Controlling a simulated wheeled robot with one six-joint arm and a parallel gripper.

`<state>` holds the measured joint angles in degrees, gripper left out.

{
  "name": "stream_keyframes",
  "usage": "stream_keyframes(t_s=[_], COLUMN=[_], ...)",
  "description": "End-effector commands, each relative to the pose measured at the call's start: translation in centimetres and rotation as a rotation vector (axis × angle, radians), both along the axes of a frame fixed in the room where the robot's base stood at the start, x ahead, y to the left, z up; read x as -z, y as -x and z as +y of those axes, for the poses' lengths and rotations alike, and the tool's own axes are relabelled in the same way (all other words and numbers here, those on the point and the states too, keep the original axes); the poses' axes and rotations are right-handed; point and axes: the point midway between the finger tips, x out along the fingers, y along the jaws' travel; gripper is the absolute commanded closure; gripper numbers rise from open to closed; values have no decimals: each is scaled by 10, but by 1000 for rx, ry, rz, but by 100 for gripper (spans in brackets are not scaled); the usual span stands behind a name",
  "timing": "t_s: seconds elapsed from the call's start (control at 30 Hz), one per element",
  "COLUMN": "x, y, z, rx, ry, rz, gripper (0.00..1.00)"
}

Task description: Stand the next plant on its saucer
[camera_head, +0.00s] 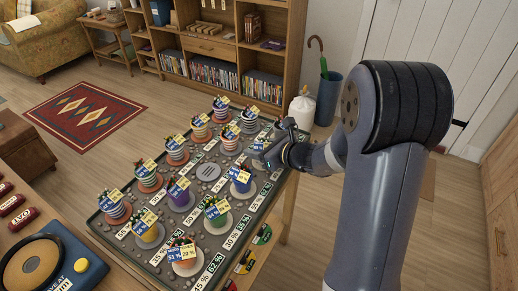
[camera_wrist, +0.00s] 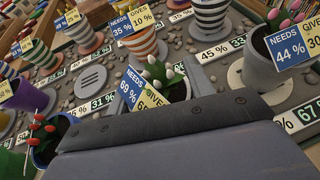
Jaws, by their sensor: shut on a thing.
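Several potted plants, such as a green one (camera_head: 215,212) and a purple one (camera_head: 180,192), stand on the tray (camera_head: 125,240). A slotted grey disc (camera_head: 208,172) lies mid-tray. An umbrella stand (camera_head: 328,95) stands behind.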

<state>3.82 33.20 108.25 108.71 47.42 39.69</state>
Motion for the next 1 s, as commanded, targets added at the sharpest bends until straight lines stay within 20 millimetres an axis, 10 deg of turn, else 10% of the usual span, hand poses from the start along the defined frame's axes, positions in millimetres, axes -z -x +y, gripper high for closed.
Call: stream_keyframes(t_s=[0.3,0.33,0.57,1.0], x=[4,3,3,-6], y=[0,0,0,7], z=[0,0,0,-8], rx=[0,0,0,3], ry=[1,0,1,2], rz=[-1,0,1,0], gripper=[78,48,29,29])
